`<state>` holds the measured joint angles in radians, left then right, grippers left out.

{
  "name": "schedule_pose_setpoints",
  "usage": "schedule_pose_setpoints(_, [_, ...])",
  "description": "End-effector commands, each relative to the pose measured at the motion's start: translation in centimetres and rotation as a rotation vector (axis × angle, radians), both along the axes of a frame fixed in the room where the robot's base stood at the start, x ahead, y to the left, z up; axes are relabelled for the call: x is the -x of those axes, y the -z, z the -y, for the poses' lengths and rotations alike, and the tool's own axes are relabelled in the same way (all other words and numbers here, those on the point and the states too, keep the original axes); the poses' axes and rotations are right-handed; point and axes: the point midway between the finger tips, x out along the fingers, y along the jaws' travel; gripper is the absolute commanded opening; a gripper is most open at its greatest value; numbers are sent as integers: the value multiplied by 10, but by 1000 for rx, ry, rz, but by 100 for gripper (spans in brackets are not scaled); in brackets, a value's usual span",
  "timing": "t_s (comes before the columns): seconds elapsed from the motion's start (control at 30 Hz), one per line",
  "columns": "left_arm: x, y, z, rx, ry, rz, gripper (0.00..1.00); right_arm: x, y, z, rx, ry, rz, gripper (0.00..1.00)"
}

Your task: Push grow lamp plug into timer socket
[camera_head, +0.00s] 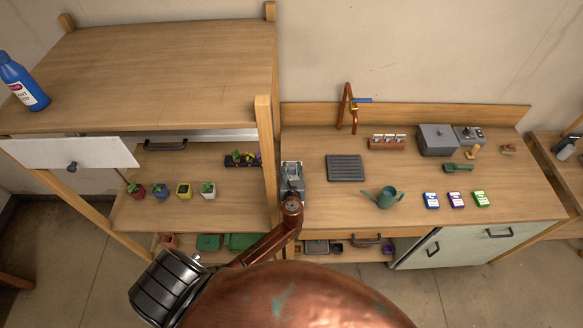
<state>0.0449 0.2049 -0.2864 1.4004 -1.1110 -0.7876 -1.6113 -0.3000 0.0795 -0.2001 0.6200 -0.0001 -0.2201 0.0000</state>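My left gripper (292,178) is a small grey shape at the end of my copper arm, over the left end of the counter beside the wooden post. It is too small to tell whether its fingers are open or shut, or whether it holds anything. A small grey unit with dark round parts (468,134) stands at the back right of the counter; it may be the timer socket, but I cannot be sure. I cannot make out the grow lamp plug or its cord. My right gripper is not in view.
Shelving (170,75) with several potted plants (183,190) stands left of my gripper.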

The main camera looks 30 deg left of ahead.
Motion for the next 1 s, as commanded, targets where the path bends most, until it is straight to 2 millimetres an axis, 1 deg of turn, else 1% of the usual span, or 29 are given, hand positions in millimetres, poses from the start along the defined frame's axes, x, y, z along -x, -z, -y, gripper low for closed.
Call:
schedule_pose_setpoints(0.03, [0, -1, 0, -1, 0, 1, 37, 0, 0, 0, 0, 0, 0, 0])
schedule_pose_setpoints(0.13, [0, -1, 0, 0, 0, 1, 43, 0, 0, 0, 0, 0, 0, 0])
schedule_pose_setpoints(0.17, [0, -1, 0, 0, 0, 1, 44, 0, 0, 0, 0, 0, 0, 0])
schedule_pose_setpoints(0.43, [1, -1, 1, 0, 0, 1, 44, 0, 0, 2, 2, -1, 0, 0])
schedule_pose_setpoints(0.53, [7, -3, 5, 1, 1, 1, 44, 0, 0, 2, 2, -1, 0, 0])
schedule_pose_setpoints(0.67, [25, -9, 15, 2, 0, 1, 44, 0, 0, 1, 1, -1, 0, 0])
schedule_pose_setpoints(0.9, [66, -24, 40, 2, -1, 1, 44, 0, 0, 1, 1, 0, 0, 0])
schedule_pose_setpoints(1.0, [80, -29, 48, 2, -1, 0, 44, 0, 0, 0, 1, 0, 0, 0])
